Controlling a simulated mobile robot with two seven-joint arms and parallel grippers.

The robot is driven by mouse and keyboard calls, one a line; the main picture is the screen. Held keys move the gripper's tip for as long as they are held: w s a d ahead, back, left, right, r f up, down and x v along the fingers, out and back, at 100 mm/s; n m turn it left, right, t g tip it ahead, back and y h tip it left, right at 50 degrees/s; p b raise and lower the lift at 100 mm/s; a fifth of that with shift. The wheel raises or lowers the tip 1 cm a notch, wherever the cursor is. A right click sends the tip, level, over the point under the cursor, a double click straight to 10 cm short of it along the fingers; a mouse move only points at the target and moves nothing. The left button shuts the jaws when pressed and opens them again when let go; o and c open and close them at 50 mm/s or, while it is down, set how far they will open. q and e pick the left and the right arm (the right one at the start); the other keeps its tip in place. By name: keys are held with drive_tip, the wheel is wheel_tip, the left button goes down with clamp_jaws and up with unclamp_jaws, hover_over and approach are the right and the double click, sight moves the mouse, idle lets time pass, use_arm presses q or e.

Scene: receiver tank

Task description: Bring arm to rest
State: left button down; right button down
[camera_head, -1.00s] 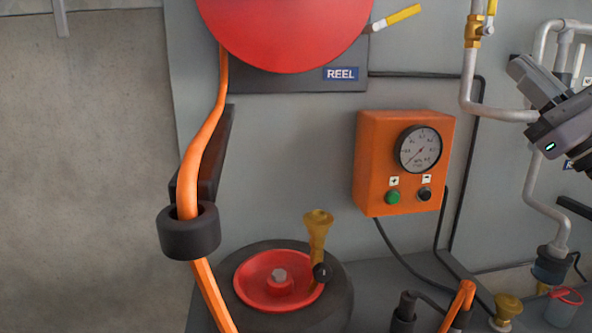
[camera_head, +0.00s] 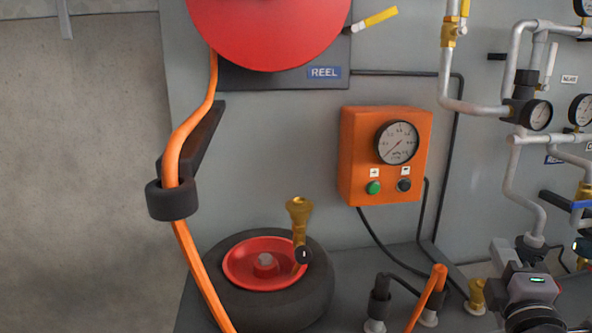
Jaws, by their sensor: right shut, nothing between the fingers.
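My right gripper (camera_head: 510,255) is at the lower right, in front of the bench and the foot of the pipes. It is shut and empty, and its grey body and dark wrist reach the lower edge of the picture. My left gripper is not in view.
An orange gauge box (camera_head: 350,155) with green and black buttons hangs on the grey wall. Pipes with gauges (camera_head: 538,115) run up the right side. A tyre with a red hub (camera_head: 262,264), an orange hose (camera_head: 188,140) and a red reel (camera_head: 270,30) are at left.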

drive_tip(key=s+a+f+m+g, duration=0.1)
drive_tip(key=s+f+m+g, duration=0.45)
drive_tip(key=f, duration=0.65)
drive_tip(key=s+a+f+m+g+y, duration=0.2)
drive_tip(key=s+a+f+m+g, duration=0.4)
drive_tip(key=s, duration=0.5)
drive_tip(key=s+a+f+m+g+y, duration=0.3)
drive_tip(key=s+f+g, duration=0.1)
drive_tip(key=s+f, duration=0.6)
drive_tip(key=w+a+r+n+t+y+p, duration=0.1)
drive_tip(key=w+t+p, duration=0.4)
drive_tip(key=p, duration=0.6)
drive_tip(key=shift+w+a+r+t+y, duration=0.3)
drive_tip(key=shift+a+r+t, duration=0.45)
drive_tip(key=shift+a+r, duration=0.2)
